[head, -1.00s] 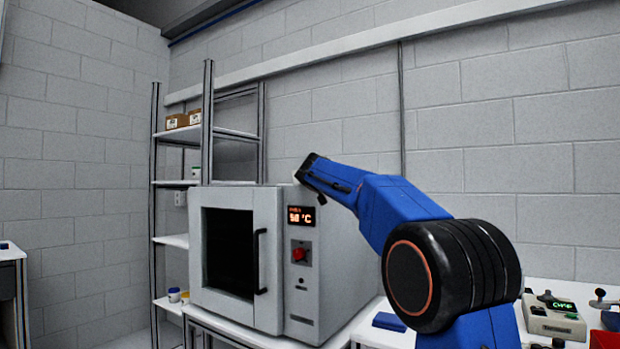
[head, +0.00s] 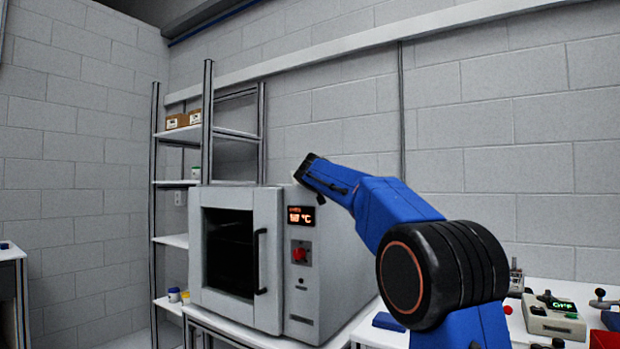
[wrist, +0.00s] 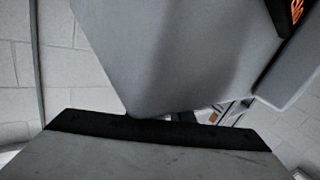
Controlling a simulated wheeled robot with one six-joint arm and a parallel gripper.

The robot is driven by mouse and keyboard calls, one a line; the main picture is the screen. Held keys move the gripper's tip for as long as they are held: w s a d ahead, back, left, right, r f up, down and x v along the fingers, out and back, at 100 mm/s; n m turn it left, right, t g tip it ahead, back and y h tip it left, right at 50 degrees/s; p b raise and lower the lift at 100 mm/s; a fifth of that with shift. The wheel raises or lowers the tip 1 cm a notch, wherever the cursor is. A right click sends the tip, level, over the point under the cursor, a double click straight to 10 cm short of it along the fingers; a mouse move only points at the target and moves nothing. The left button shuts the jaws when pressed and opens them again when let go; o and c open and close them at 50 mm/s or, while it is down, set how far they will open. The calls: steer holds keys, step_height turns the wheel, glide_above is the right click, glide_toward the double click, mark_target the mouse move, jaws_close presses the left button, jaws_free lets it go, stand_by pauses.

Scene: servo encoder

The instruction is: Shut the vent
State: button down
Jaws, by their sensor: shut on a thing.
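The grey oven (head: 335,250) stands on a white bench in the head view, with a dark window door, a black handle, a lit orange display and a red knob. My gripper (head: 306,172) is at the top of the oven, near its front right corner. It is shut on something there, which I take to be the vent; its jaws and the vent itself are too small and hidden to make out. In the wrist view a grey oven face (wrist: 190,55) fills the upper middle. A grey plate with a black edge fills the bottom of that view.
A shelf rack (head: 180,240) with small boxes stands behind the oven at the left. On the bench to the right are a blue pad (head: 388,321) and a beige instrument (head: 552,318) with a green display. The wall is close behind the oven.

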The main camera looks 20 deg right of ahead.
steer(key=shift+a+h, duration=0.2)
steer(key=shift+h, duration=0.1)
steer(key=shift+w+a+m+g+h, duration=0.3)
steer(key=shift+a+m+g+h, duration=0.2)
steer(key=shift+m+h, duration=0.4)
steer(key=shift+w+a+m+g+h, duration=0.3)
steer(key=shift+m+g+h, duration=0.35)
steer(key=shift+h, duration=0.45)
steer(key=shift+w+a+m+g+h, duration=0.2)
steer(key=shift+a+m+g+h, duration=0.05)
steer(key=shift+m+g+h, duration=0.4)
steer(key=shift+w+a+m+g+h, duration=0.25)
steer(key=shift+m+g+h, duration=0.4)
steer(key=shift+h, duration=0.05)
steer(key=shift+w+a+m+g+h, duration=0.2)
steer(key=shift+a+m+g+h, duration=0.05)
steer(key=shift+m+g+h, duration=0.4)
steer(key=c, duration=1.6)
jaws_free()
steer(key=v, duration=1.7)
steer(key=shift+w+a, duration=0.15)
steer(key=shift+a, duration=0.2)
